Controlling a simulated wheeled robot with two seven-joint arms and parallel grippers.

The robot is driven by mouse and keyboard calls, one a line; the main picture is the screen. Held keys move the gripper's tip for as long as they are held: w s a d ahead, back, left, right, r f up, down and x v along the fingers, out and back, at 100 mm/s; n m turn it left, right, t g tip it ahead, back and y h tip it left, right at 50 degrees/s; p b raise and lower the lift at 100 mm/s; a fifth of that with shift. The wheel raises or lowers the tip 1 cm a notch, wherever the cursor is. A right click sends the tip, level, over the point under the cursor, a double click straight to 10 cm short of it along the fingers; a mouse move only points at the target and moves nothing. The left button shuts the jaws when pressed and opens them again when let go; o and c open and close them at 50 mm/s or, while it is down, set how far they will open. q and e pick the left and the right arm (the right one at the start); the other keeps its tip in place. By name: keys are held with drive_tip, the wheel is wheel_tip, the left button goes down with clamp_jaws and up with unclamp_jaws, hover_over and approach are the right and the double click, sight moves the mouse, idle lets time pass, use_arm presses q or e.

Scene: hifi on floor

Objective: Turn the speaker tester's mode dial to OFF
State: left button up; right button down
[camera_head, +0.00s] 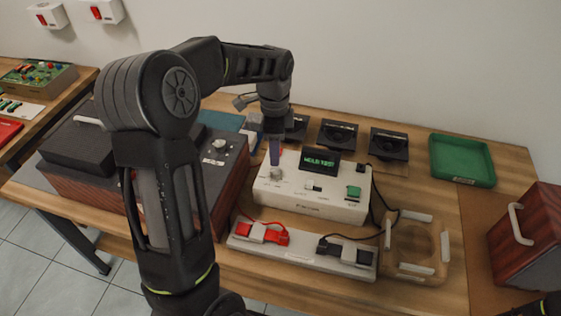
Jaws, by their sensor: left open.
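The speaker tester (310,207) is a white box on the wooden table, with a lit green text display (320,162), a green button and small switches on top. Its mode dial (276,173) is a round grey knob at the left of the top face. My left gripper (275,160) comes down from above, right over the dial, with its fingers pointing down. It is open; whether the fingers touch the dial cannot be told. The dial's pointer and markings are too small to read. My right gripper is not in view; only a dark bit of my right arm shows at the lower right corner.
A white strip with red and black clips (300,255) lies in front of the tester. Black drivers (388,143) and a green tray (461,160) sit behind. A cable runs along the tester's right side.

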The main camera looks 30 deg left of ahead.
sight(276, 170)
use_arm(q)
drive_tip(key=shift+f+p, duration=0.6)
drive_tip(key=shift+f, duration=3.4)
drive_tip(key=shift+c, duration=0.4)
clamp_jaws()
